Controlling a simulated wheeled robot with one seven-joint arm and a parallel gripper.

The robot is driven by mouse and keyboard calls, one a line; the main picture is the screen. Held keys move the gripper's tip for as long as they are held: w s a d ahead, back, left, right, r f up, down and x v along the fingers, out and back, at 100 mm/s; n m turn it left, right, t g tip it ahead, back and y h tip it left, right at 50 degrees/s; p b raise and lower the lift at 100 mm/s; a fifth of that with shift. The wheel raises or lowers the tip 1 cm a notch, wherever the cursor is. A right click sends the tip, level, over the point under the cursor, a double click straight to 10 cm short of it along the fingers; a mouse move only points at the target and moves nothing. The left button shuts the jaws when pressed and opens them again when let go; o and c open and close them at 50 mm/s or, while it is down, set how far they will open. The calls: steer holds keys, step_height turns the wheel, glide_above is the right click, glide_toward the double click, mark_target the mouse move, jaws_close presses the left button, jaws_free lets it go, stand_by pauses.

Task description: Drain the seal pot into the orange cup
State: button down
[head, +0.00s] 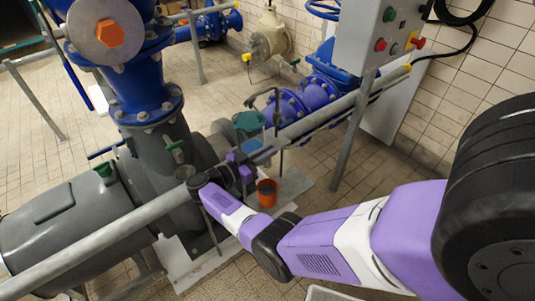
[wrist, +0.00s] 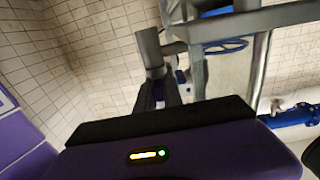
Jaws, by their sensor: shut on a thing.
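The orange cup (head: 267,193) stands upright on a pale slab, below and right of my gripper in the head view. Its inside looks dark; I cannot tell what it holds. My gripper (head: 241,170) is at the grey rail, beside the pump. In the wrist view my gripper (wrist: 160,92) is shut at the lower end of a grey cylindrical fitting (wrist: 150,48) with a side stub. The gripped part is mostly hidden between the fingers. I cannot tell for certain which part is the seal pot. The cup does not show in the wrist view.
A long grey rail (head: 110,237) crosses in front of the pump (head: 60,215). A thin bent pipe (head: 277,115) hangs down near the cup. Blue pipework (head: 310,95) and a control box (head: 375,35) are behind.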

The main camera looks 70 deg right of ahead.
steer(key=c, duration=1.5)
jaws_free()
steer(key=shift+b+v, duration=0.8)
steer(key=shift+v, duration=3.1)
